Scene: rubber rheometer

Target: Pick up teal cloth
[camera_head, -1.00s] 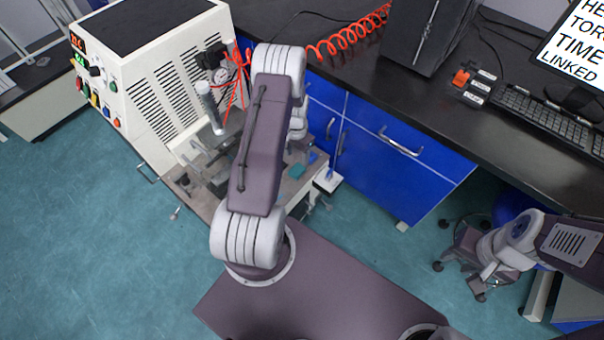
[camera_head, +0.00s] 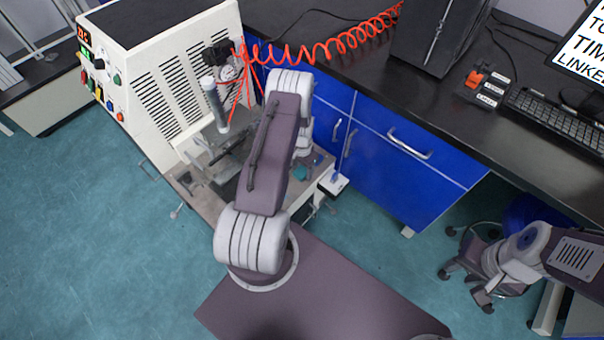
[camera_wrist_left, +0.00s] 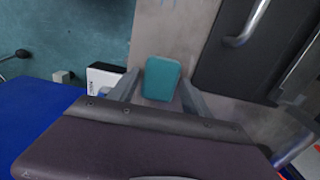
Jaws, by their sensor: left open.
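The teal cloth (camera_head: 300,172) lies on the grey bench surface just right of my left forearm in the head view, small and partly hidden by the arm. In the left wrist view the teal cloth (camera_wrist_left: 162,77) is a compact rounded block near the middle. My left gripper (camera_wrist_left: 157,84) is open, with one finger on each side of the cloth in that view. I cannot tell whether the fingers touch it. In the head view my left arm hides most of this gripper. My right arm comes in at the right edge; its jaws cannot be made out clearly.
The cream rheometer cabinet (camera_head: 170,75) stands behind left, with a coiled red hose (camera_head: 330,48). Blue drawers (camera_head: 400,150) stand right of the bench. A white box (camera_wrist_left: 104,76) is left of the cloth in the wrist view, and a metal handle (camera_wrist_left: 247,25) is to its right.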

